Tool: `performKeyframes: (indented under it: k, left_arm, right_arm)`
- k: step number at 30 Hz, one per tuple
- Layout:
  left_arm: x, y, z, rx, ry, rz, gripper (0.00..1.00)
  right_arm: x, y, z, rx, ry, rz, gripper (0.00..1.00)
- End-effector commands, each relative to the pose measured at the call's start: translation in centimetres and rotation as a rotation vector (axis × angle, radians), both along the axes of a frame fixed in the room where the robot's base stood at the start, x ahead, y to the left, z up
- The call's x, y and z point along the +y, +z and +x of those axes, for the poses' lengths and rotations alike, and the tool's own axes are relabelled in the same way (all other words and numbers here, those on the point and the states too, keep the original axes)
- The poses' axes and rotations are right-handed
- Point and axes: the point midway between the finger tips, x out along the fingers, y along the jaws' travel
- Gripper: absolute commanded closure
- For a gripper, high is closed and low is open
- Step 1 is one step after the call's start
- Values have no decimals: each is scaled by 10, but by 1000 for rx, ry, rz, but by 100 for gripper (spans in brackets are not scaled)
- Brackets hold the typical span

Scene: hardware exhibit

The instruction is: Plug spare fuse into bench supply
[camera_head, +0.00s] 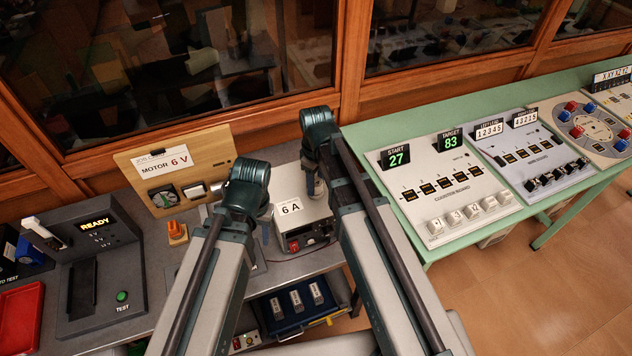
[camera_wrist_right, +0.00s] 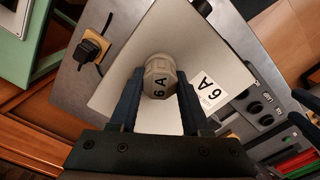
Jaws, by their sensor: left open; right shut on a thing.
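The bench supply (camera_head: 291,209) is a pale box with a "6 A" label, dark front panel and red button, on the grey bench. Its pale top also shows in the right wrist view (camera_wrist_right: 125,100). My right gripper (camera_head: 314,183) is above it, shut on a grey fuse (camera_wrist_right: 158,80) marked "6 A". The fuse stands over the supply's top; its lower end is hidden, so I cannot tell whether it is seated. My left gripper (camera_head: 266,222) is open, left of the supply and partly hidden by its wrist; its fingers show at the right wrist view's right edge (camera_wrist_right: 302,110).
An open blue drawer (camera_head: 268,318) below holds several labelled pieces. Left are a tester (camera_head: 99,270) reading "READY", a "MOTOR 6 V" board (camera_head: 195,150), an orange-based piece (camera_head: 177,233) and a red tray (camera_head: 18,318). A green table (camera_head: 410,222) with consoles stands right.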

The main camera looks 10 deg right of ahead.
Motion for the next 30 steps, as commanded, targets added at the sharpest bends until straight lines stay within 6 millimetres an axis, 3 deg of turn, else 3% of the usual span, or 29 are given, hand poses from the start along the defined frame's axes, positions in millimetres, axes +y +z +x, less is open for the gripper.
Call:
performKeyframes:
  k: [6,7,12,19,22,30]
  left_arm:
    - [0,-3,0,0,0,0,55]
    - [0,-3,0,0,0,0,55]
    - [0,-2,0,0,0,0,55]
    - [0,-3,0,0,0,0,55]
    - [0,-3,0,0,0,0,55]
    - [0,-2,0,0,1,0,55]
  right_arm:
    - [0,-3,0,0,0,0,100]
    - [0,-3,0,0,0,0,49]
    - [0,-2,0,0,0,0,19]
    - [0,-2,0,0,0,0,16]
    - [0,-2,0,0,0,0,0]
    - [0,-2,0,0,0,0,0]
